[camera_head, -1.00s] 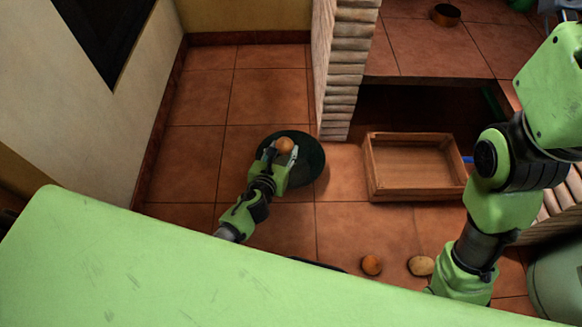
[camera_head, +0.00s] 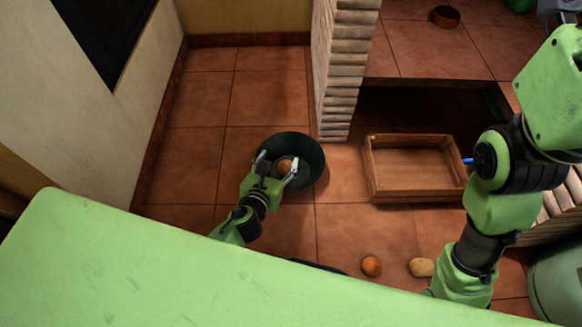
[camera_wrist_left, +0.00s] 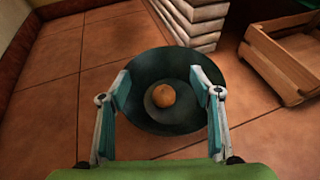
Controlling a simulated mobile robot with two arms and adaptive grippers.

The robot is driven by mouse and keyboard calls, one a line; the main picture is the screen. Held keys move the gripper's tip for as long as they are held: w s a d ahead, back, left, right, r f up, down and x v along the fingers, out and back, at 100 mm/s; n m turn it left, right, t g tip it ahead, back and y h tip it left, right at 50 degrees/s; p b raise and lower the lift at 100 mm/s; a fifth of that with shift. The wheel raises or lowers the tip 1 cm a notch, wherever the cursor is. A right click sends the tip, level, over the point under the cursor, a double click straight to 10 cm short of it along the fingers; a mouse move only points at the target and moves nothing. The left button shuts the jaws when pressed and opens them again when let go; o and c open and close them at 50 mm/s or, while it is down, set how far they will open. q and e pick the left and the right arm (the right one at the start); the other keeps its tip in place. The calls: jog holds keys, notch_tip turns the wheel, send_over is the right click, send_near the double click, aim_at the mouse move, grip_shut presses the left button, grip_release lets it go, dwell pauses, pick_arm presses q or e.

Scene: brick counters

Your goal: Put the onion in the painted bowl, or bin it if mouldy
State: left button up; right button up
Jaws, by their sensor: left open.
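The round brown onion (camera_head: 285,166) is inside the rim of the dark green round bin (camera_head: 313,163) on the tiled floor. In the left wrist view the onion (camera_wrist_left: 163,96) shows over the middle of the bin (camera_wrist_left: 150,64), near its bottom. I cannot tell whether it has come to rest. My left gripper (camera_head: 277,162) is open over the bin, its fingers spread apart on both sides of the onion and not touching it. No mould can be made out at this size. I cannot pick out a painted bowl for certain.
A wooden crate (camera_head: 414,195) stands empty right of the bin. A brick pillar (camera_head: 338,115) rises behind it. An orange-brown round item (camera_head: 371,266) and a tan potato-like item (camera_head: 421,267) lie in front. A brown bowl (camera_head: 446,16) sits on the tiled counter.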

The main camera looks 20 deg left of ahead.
pick_arm(q)
jog(key=v, duration=0.6)
jog(key=shift+s, duration=0.4)
jog(key=shift+r, duration=0.15)
